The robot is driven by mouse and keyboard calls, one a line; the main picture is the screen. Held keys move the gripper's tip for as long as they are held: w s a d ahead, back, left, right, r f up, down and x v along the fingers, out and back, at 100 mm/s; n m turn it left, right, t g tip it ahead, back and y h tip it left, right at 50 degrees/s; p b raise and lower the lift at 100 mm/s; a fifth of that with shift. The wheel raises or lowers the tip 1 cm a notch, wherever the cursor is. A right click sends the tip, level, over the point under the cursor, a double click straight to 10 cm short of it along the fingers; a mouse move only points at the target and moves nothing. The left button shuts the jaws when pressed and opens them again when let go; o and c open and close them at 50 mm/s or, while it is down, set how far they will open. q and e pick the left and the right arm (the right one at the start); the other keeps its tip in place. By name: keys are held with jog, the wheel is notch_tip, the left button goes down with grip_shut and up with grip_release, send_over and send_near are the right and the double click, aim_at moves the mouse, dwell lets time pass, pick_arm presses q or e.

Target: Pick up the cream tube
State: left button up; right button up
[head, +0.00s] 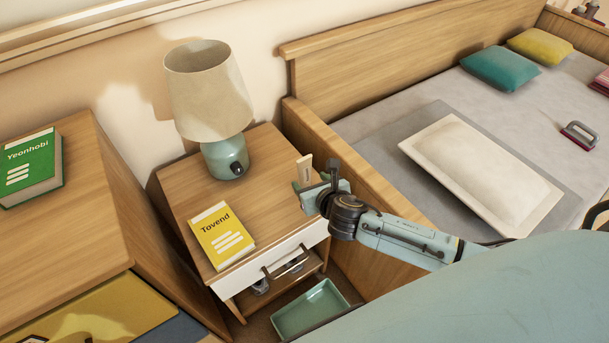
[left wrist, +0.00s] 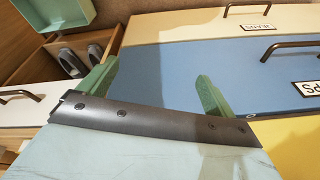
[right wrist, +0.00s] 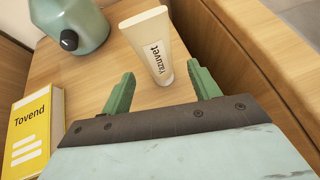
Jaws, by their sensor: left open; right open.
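The cream tube (right wrist: 155,47) stands upright on the bedside table, cream-coloured with a "Yazuvet" label. In the head view the tube (head: 304,168) shows at the table's right side, partly hidden by my right gripper. My right gripper (right wrist: 160,88) is open, with green fingers to either side of the tube's lower end in the picture; I cannot tell whether the tube is between them in depth. My left gripper (left wrist: 155,82) is open and empty, facing drawer fronts; it does not show in the head view.
On the bedside table (head: 180,181) stand a lamp (head: 208,95) and a yellow "Tovend" book (head: 220,236). The bed's wooden side (head: 344,172) rises close at right. A green tray (head: 310,309) lies below. A dresser (head: 65,245) with a green book (head: 32,168) stands at left.

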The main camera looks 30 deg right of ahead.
aim_at(306, 177)
jog(key=b+x, duration=0.2)
jog(key=x, duration=0.2)
jog(key=shift+w+b, duration=0.3)
pick_arm(q)
notch_tip(306, 177, up, 7)
jog(key=d, duration=0.2)
jog(key=shift+s+d, duration=0.15)
jog(key=shift+s, duration=0.1)
pick_arm(e)
jog(key=shift+w, duration=0.15)
jog(key=c, duration=1.1)
jog(key=shift+r, duration=0.1)
